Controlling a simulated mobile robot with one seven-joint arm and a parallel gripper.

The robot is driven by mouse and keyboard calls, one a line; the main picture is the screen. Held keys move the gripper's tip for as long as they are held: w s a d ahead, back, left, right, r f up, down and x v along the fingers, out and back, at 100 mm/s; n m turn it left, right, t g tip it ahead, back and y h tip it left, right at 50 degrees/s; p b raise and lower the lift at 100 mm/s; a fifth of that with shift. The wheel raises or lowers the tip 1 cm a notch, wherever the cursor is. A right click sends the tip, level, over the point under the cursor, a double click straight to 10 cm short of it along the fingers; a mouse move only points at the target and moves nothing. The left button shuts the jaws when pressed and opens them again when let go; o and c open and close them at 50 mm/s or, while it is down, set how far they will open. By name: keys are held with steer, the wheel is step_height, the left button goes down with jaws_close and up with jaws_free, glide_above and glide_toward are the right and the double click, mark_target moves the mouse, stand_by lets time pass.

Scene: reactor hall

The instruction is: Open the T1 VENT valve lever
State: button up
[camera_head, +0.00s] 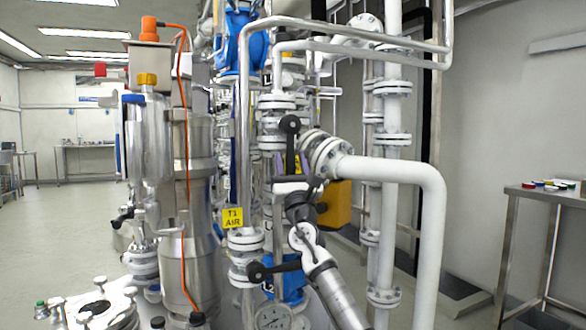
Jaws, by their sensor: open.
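My gripper (297,186) is at the centre of the head view, at the end of my grey and white arm, which comes up from below. It is open; its fingers are hard to make out against the pipes. Just above it, a black lever with a round knob (290,125) stands upright in front of a white flanged pipe. A yellow strip shows beside this lever, partly hidden, with no readable words. I cannot read a T1 VENT label anywhere, so I cannot tell for sure that this is that lever. I see no clear contact between gripper and lever.
A yellow T1 AIR tag (232,217) hangs at lower left of my gripper, above another black lever (258,271) lying sideways. A thick white bent pipe (430,230) stands close on the right. A gauge (272,318) sits below. Open floor lies far left.

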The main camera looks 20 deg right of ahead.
steer(key=v, duration=1.4)
steer(key=shift+d, duration=0.1)
